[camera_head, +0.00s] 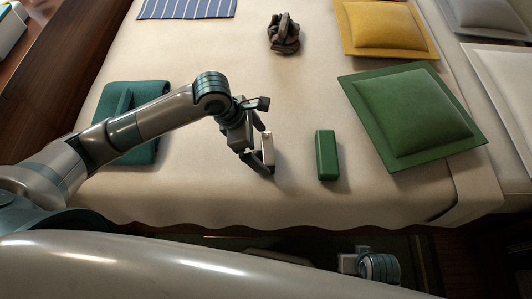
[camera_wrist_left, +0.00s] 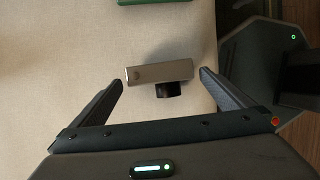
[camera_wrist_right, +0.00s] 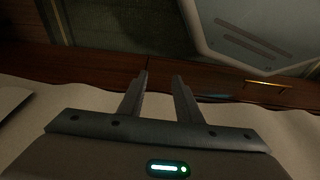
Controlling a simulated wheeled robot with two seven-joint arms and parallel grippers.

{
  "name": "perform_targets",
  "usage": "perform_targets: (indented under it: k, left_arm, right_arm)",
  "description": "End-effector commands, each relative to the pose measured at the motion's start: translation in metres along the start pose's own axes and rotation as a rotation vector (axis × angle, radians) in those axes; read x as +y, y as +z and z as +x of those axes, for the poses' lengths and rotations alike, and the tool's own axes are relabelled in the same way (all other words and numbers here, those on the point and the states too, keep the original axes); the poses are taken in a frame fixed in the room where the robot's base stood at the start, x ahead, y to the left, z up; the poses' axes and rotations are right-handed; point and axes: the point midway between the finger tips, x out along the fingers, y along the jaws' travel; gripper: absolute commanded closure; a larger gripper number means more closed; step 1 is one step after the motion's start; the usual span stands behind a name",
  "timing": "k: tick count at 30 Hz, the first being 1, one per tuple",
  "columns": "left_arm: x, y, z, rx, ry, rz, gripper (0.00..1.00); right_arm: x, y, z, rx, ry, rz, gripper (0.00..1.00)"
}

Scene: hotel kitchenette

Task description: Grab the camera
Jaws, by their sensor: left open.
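The camera (camera_head: 268,148) is a small pale silver box on the cream bedspread near its front edge. In the left wrist view the camera (camera_wrist_left: 160,72) shows its silver body and a round black lens. My left gripper (camera_head: 258,152) is open around it, and in the left wrist view the fingertips (camera_wrist_left: 162,79) stand on either side of the camera with small gaps. My right gripper (camera_wrist_right: 160,76) has its fingers apart with nothing between them. In the head view, part of my right arm (camera_head: 378,268) shows low beyond the bed edge.
A green box (camera_head: 327,155) stands just right of the camera. A green cushion (camera_head: 412,112) and yellow cushion (camera_head: 385,28) lie farther right. A dark crumpled item (camera_head: 284,36) is behind, a teal folded cloth (camera_head: 128,108) left, a striped cloth (camera_head: 187,8) at the back.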

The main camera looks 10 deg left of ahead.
Motion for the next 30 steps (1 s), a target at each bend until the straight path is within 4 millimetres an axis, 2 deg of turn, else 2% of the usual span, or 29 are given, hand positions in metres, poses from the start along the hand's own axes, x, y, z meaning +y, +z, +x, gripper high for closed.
perform_targets:
  k: [6, 9, 25, 30]
  left_arm:
    - [-0.002, 0.001, 0.028, 0.001, -0.003, -0.002, 0.0]
    - [-0.001, 0.0, 0.036, 0.002, -0.001, 0.0, 0.0]
    - [-0.001, 0.0, 0.039, 0.001, 0.0, 0.0, 0.0]
    - [-0.001, 0.0, 0.039, 0.001, 0.0, 0.0, 0.41]
  right_arm:
    - [-0.001, 0.01, 0.014, -0.017, -0.002, 0.0, 0.69]
    - [-0.001, 0.009, 0.015, -0.016, -0.002, 0.0, 0.69]
    - [0.0, 0.004, 0.013, -0.005, -0.001, 0.0, 0.69]
    - [0.0, 0.004, 0.013, -0.006, -0.001, 0.0, 0.69]
